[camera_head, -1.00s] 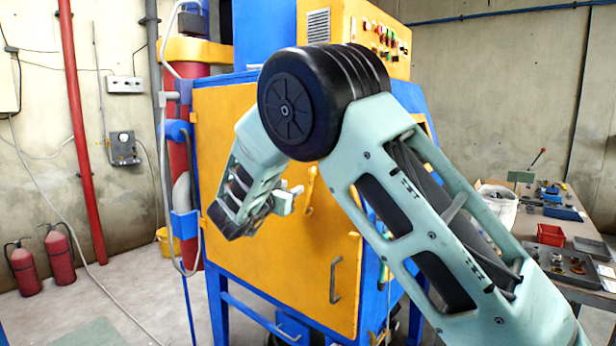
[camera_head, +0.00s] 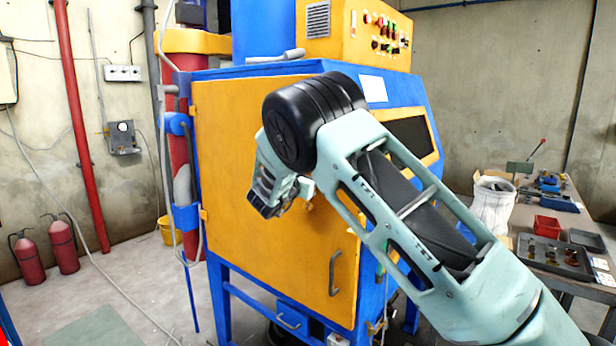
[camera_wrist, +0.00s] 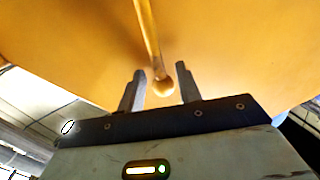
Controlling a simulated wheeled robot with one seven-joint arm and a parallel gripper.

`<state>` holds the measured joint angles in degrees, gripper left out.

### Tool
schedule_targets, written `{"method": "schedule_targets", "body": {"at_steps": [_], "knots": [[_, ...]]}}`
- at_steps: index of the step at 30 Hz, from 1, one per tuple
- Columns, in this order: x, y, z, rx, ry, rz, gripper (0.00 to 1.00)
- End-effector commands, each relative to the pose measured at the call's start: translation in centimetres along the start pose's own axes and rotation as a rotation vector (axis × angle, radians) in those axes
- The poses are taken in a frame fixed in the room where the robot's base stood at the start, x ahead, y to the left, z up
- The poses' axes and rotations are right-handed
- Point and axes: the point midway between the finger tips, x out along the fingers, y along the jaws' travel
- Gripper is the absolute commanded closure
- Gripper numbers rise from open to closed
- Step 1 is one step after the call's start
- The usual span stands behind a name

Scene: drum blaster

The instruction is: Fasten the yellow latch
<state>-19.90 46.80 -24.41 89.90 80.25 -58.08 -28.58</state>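The yellow latch (camera_wrist: 148,36) shows in the wrist view as a thin bar with a round knob (camera_wrist: 163,86) at its near end, against the yellow door. My gripper (camera_wrist: 159,82) is open, with one finger on each side of the knob. Gaps show on both sides of it, and I cannot tell how deep the knob sits between the fingers. In the head view my gripper (camera_head: 306,188) is in front of the upper right part of the yellow door (camera_head: 255,235). My arm hides most of the latch there.
A grey door handle (camera_head: 335,274) is below my gripper. The blue cabinet (camera_head: 285,72) has a control panel (camera_head: 385,32) on top. A table (camera_head: 565,190) with trays and a red box (camera_head: 547,227) stands at the right. Fire extinguishers (camera_head: 63,243) stand at the left.

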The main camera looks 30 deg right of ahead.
Motion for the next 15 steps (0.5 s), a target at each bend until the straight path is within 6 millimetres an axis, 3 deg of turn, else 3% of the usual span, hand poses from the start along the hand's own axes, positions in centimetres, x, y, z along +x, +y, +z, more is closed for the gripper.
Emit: {"method": "schedule_targets", "body": {"at_steps": [1,4,15], "knots": [[-0.02,-0.01,0.00,0.000,0.000,0.000,0.74],[-0.03,-0.02,-0.01,0.000,0.000,0.000,1.00],[0.01,0.13,-0.23,0.015,0.009,0.000,1.00]]}}
